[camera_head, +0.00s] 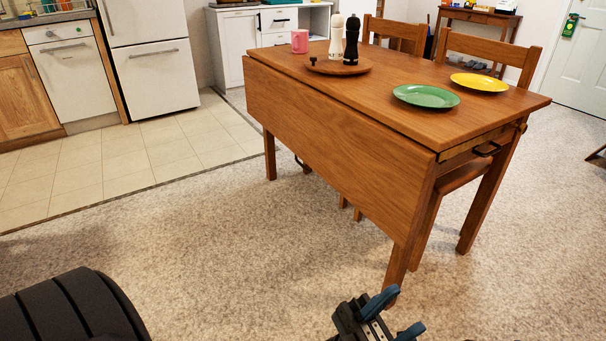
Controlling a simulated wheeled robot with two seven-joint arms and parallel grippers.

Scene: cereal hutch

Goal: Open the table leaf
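The wooden table (360,88) stands in the middle of the view. Its near leaf (325,155) hangs straight down from the long side of the top, with a thin seam along the top edge. My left gripper (396,317) is at the bottom edge of the view, below and in front of the table's near corner leg. Its two blue fingertips are spread apart with nothing between them. It is apart from the leaf. My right gripper is not in view.
On the tabletop are a green plate (426,96), a yellow plate (479,82), a round wooden tray (338,68) with two mills, and a pink mug (299,42). Chairs (488,48) stand at the far side. Carpet in front of the leaf is clear.

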